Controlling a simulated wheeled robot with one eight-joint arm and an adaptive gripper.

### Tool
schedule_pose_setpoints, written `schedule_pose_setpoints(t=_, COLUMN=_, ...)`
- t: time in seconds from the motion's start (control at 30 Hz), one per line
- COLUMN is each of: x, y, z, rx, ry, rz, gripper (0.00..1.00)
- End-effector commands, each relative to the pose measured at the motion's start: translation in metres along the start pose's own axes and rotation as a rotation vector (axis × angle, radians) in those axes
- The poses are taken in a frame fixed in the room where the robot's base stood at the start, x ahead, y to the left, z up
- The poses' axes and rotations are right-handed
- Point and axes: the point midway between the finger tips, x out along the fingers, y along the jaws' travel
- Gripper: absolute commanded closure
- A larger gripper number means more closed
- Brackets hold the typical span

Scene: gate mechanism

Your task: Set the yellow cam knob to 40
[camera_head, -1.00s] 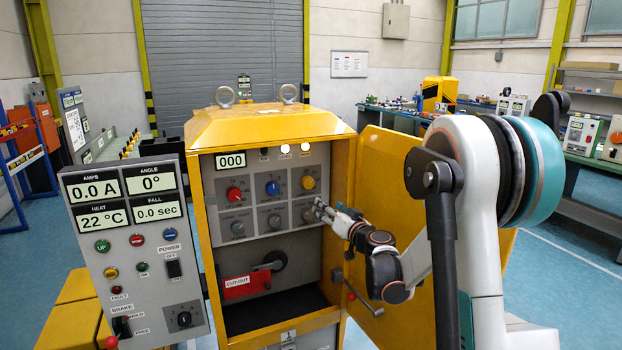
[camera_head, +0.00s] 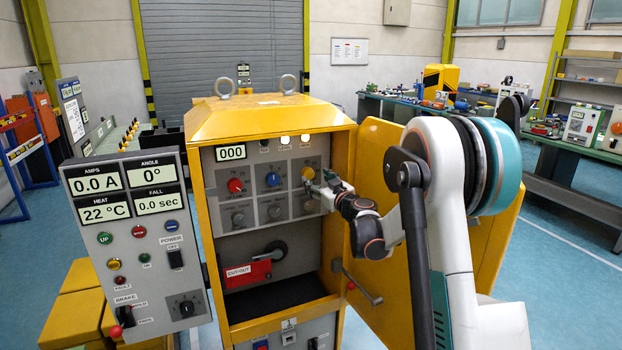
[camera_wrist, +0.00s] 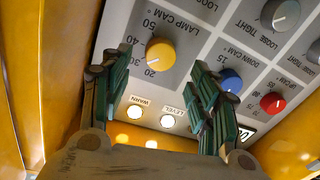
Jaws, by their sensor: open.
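The yellow cam knob (camera_head: 308,173) is at the upper right of the grey panel in the yellow cabinet. The wrist view shows this knob (camera_wrist: 161,54) upside down, under the LAMP CAM label, with scale numbers from 20 to 50. Its pale pointer mark faces the 20–30 side; the exact reading is unclear. My gripper (camera_head: 318,187) is at the panel, just below and right of the knob in the head view. In the wrist view its two green-and-black fingers (camera_wrist: 162,62) are spread on either side of the knob, with gaps.
A blue knob (camera_head: 272,179) and a red knob (camera_head: 235,185) sit left of the yellow one, with grey knobs below. The open yellow door (camera_head: 375,160) stands right of my gripper. A control box (camera_head: 135,240) with displays stands at the left.

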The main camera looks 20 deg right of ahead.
Motion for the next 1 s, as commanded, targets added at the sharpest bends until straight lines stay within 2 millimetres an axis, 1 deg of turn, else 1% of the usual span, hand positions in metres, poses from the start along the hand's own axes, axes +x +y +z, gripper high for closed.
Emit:
schedule_pose_setpoints(t=0.03, x=0.010, y=0.000, z=0.001, rx=0.000, ry=0.000, rz=-0.001, gripper=0.45)
schedule_pose_setpoints(t=0.1, x=0.022, y=-0.001, z=0.001, rx=0.000, ry=0.000, rz=0.000, gripper=0.45)
schedule_pose_setpoints(t=0.3, x=0.046, y=0.000, z=0.001, rx=0.001, ry=0.000, rz=0.000, gripper=0.45)
schedule_pose_setpoints(t=0.47, x=0.054, y=0.000, z=0.000, rx=0.001, ry=0.000, rz=0.000, gripper=0.45)
schedule_pose_setpoints(t=0.73, x=0.055, y=0.000, z=0.000, rx=0.001, ry=0.000, rz=0.001, gripper=0.45)
schedule_pose_setpoints(t=0.77, x=0.054, y=0.000, z=0.000, rx=0.001, ry=0.000, rz=0.001, gripper=0.51)
schedule_pose_setpoints(t=0.8, x=0.054, y=0.000, z=0.000, rx=0.001, ry=0.000, rz=0.001, gripper=0.60)
schedule_pose_setpoints(t=0.87, x=0.054, y=0.000, z=0.000, rx=0.001, ry=0.000, rz=0.000, gripper=0.74)
schedule_pose_setpoints(t=0.9, x=0.054, y=0.000, z=0.000, rx=0.001, ry=0.000, rz=0.000, gripper=0.83)
schedule_pose_setpoints(t=0.93, x=0.054, y=0.000, z=0.000, rx=0.001, ry=0.000, rz=0.000, gripper=0.89)
schedule_pose_setpoints(t=1.0, x=0.054, y=0.000, z=0.000, rx=0.001, ry=0.000, rz=0.001, gripper=0.89)
